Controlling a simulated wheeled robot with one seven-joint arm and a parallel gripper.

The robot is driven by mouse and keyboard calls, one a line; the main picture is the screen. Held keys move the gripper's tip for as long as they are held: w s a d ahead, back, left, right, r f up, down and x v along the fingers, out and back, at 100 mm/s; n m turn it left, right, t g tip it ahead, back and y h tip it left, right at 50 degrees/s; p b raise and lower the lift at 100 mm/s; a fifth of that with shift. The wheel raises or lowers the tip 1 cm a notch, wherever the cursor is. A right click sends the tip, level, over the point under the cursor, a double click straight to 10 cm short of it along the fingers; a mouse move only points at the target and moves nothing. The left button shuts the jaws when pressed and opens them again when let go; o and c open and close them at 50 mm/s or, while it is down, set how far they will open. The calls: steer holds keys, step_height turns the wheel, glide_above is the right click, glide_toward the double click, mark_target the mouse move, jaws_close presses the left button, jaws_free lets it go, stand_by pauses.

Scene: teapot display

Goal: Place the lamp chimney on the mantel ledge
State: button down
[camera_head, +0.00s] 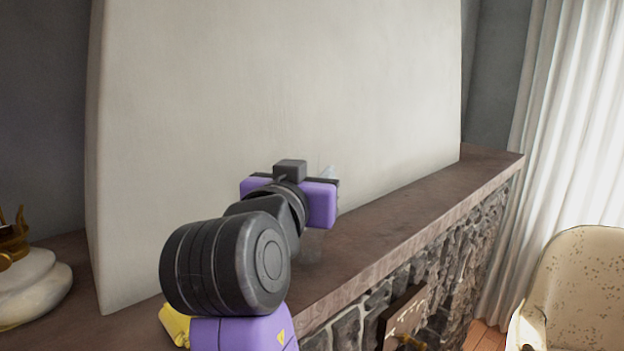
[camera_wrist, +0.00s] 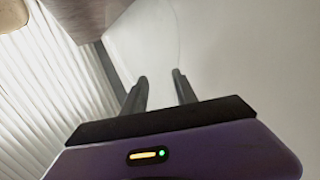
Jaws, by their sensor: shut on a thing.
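The lamp chimney is clear glass and hard to see. In the head view a faint part of it (camera_head: 312,245) shows below my gripper, over the ledge, and a small bit shows above. In the wrist view its pale outline (camera_wrist: 152,40) lies beyond the fingertips. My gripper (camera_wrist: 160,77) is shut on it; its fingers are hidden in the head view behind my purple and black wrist. The mantel ledge (camera_head: 400,212) is a long brown slab above a stone front. I cannot tell whether the chimney's base touches the ledge.
A large pale chimney breast (camera_head: 270,90) rises behind the ledge, close to my gripper. A white and gold ornament (camera_head: 35,285) stands at the far left. The ledge's right stretch is bare. A speckled chair (camera_head: 580,290) and white curtain (camera_head: 570,130) are at the right.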

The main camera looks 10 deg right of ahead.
steer(key=shift+f, duration=0.45)
steer(key=c, duration=1)
jaws_free()
steer(key=shift+o, duration=0.2)
steer(key=b+v, duration=0.1)
steer(key=v, duration=1.1)
steer(key=shift+b, duration=0.4)
